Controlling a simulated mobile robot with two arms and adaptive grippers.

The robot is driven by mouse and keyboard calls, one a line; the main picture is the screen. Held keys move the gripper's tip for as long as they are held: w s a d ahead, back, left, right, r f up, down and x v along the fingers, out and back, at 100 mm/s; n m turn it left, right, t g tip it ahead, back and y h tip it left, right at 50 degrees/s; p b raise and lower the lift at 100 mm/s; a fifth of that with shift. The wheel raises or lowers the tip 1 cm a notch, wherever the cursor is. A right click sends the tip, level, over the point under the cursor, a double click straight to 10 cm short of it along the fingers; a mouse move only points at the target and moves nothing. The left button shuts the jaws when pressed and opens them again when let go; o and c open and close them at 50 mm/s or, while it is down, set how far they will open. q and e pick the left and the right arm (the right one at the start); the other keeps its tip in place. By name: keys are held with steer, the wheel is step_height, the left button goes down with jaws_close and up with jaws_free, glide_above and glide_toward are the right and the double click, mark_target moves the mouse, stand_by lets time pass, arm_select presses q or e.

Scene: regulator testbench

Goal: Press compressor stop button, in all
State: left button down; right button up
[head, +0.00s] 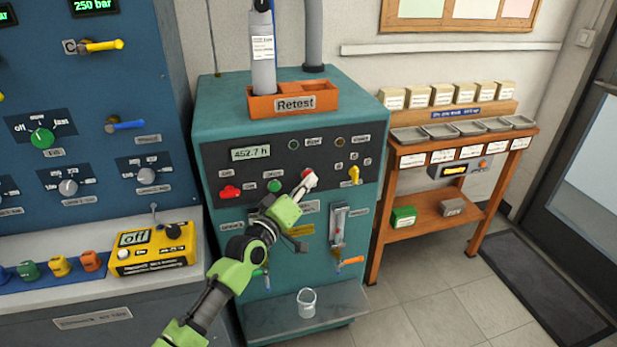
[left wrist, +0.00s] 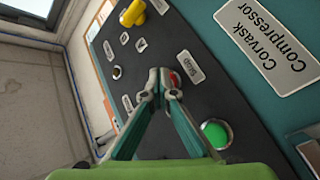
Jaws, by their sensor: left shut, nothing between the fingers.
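The compressor (head: 290,120) is a teal cabinet with a dark control panel (head: 265,157). The red stop button (head: 307,172) sits on that panel, partly covered by my left gripper (head: 309,181). My right gripper is in neither view.
A red knob (head: 230,191) and a yellow knob (head: 354,174) flank the buttons. An orange box labelled "Retest" (head: 294,103) holds a grey cylinder (head: 264,65) on top. A yellow device (head: 154,250) is at left, a clear cup (head: 307,303) on the lower shelf, and a wooden rack (head: 455,150) at right.

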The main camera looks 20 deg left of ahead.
arm_select(q)
steer(key=shift+s+d+p, duration=0.45)
steer(key=shift+s+p, duration=0.3)
steer(key=s+d+p, duration=0.1)
steer(key=s, duration=0.1)
steer(key=s+d+p, duration=0.2)
stand_by(0.5)
